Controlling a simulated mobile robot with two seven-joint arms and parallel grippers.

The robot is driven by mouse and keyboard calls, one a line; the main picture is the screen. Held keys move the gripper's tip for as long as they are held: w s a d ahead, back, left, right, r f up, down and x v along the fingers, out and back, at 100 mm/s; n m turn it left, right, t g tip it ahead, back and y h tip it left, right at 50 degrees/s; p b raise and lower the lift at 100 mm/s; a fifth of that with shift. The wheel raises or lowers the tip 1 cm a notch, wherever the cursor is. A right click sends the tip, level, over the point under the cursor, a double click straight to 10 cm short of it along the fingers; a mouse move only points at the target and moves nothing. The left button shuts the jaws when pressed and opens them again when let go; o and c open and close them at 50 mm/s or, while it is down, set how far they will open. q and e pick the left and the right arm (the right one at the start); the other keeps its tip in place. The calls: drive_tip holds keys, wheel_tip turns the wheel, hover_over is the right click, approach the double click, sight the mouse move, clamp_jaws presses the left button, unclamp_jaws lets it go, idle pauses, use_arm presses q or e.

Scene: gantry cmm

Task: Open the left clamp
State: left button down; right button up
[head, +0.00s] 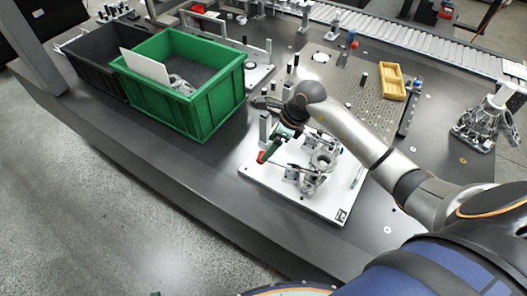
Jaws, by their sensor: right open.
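A white fixture plate (256,174) on the dark table carries a grey metal part (322,160) with clamp hardware around it. The left clamp (263,157) shows at the plate's left side, with a red tip. My right arm comes in from the right, over the plate's back edge. My right gripper (279,126) is open, at the clamp's upper end; its fingers are small and partly hidden, and I cannot tell whether they touch the clamp. More dark clamp hardware (293,174) sits at the front of the part. My left gripper is not in view.
A green crate (205,112) with a grey part and a white sheet stands to the left, beside a black crate (88,62). Behind are a perforated plate (345,75), a yellow tray (392,82) and a roller conveyor (420,40). The table's front edge is clear.

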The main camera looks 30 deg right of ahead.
sight(270, 162)
drive_tip(key=x, duration=0.5)
drive_tip(key=shift+a+f, duration=0.1)
drive_tip(key=shift+f, duration=0.2)
drive_tip(key=shift+c, duration=0.4)
clamp_jaws()
idle(0.3)
